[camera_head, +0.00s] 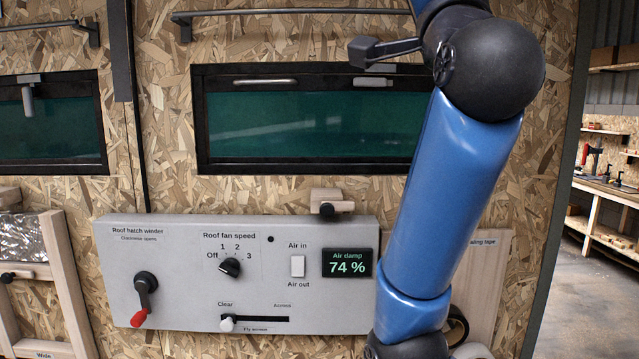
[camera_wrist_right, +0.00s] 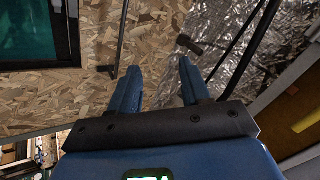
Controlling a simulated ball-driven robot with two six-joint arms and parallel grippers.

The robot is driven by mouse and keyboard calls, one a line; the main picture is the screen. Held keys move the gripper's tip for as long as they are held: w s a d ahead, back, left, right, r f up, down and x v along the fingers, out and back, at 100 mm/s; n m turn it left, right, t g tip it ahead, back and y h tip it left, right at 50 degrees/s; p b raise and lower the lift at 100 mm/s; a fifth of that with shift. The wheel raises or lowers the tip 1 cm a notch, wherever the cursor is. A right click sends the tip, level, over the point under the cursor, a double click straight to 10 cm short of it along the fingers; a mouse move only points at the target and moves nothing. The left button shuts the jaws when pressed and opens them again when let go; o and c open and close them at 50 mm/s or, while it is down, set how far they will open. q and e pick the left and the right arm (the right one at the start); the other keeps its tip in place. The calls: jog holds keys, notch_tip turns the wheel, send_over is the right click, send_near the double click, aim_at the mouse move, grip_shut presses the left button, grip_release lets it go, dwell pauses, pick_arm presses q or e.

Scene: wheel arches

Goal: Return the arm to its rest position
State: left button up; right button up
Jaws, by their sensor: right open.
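My right arm (camera_head: 450,195), with blue links and dark joints, stands in front of the right part of the wall in the head view. It runs from the top edge down to the bottom edge. My right gripper (camera_wrist_right: 158,88) shows in the right wrist view with two blue fingers spread apart and nothing between them. Beyond the fingers are chipboard and a silvery foil sheet (camera_wrist_right: 220,25); I see no contact. My left gripper is not in view.
A grey control panel (camera_head: 190,270) stands left of the arm, with a red-tipped winder (camera_head: 145,298), a fan knob (camera_head: 229,267) and a display (camera_head: 347,263) reading 74 %. A dark-framed window (camera_head: 300,125) is above. The arm partly hides a taping board (camera_head: 486,285). Open floor (camera_head: 590,300) shows at right.

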jog(key=w+a+f+n+t+y, duration=0.1)
jog(key=w+f+n, duration=0.3)
jog(key=f, duration=0.5)
jog(key=w+a+f+n+t+y, duration=0.2)
jog(key=w+f+n, duration=0.2)
jog(key=f, duration=0.5)
notch_tip(320, 180, down, 23)
jog(key=s+d+n+y, duration=0.2)
jog(key=d+n, duration=0.1)
jog(key=n, duration=0.2)
jog(key=s+d+f+g+h, duration=0.1)
jog(key=s+f, duration=0.2)
jog(key=f, duration=0.4)
jog(key=s+d+f+n+g+b, duration=0.1)
jog(key=s+d+f, duration=0.1)
jog(key=s+f, duration=0.3)
jog(key=s+d+f+g+h, duration=0.1)
jog(key=s+f, duration=0.1)
jog(key=f, duration=0.6)
jog(key=s+d+f+g+h, duration=0.1)
jog(key=s+d+f+g, duration=0.1)
jog(key=s+f, duration=0.7)
jog(key=s+d+f+m+g+h, duration=0.1)
jog(key=s+d+f+g+h, duration=0.1)
jog(key=s+f, duration=0.8)
jog(key=s+d+g, duration=0.1)
jog(key=g, duration=0.1)
jog(key=shift+f+m+g, duration=0.15)
jog(key=shift+m+g, duration=0.15)
jog(key=shift+s, duration=0.1)
